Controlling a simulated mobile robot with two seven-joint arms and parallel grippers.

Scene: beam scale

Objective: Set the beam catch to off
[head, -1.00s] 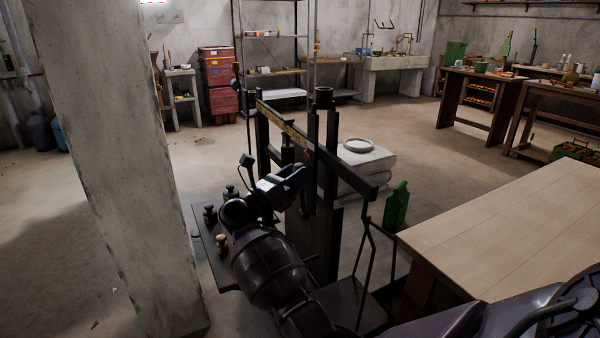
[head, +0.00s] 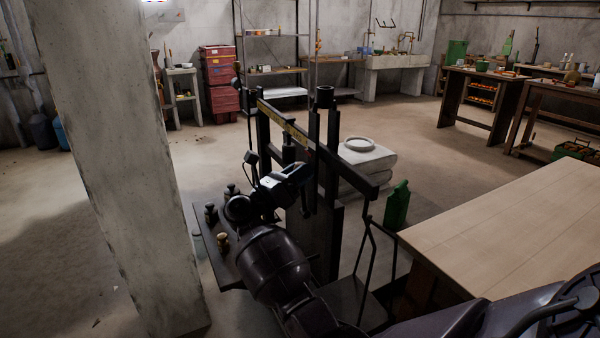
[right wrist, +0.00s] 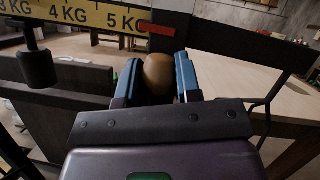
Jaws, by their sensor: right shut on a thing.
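The beam scale stands in the middle of the head view. Its dark beam (head: 345,172) carries a yellow scale strip (head: 284,124), which also shows in the right wrist view (right wrist: 75,14) with kilogram marks. A brown rounded knob (right wrist: 158,74), apparently the catch handle, sits between the blue-padded fingers of my right gripper (right wrist: 158,80). That gripper is shut on it, just below the beam. In the head view my right gripper (head: 300,176) hides the knob. A red piece (right wrist: 157,29) lies at the beam just beyond the knob. My left gripper is out of view.
Several weights (head: 222,240) stand on the scale's side plate. A dark sliding weight (right wrist: 36,68) hangs from the beam. A concrete pillar (head: 110,150) is at left, a wooden table (head: 520,230) at right. A green container (head: 397,206) stands behind the scale.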

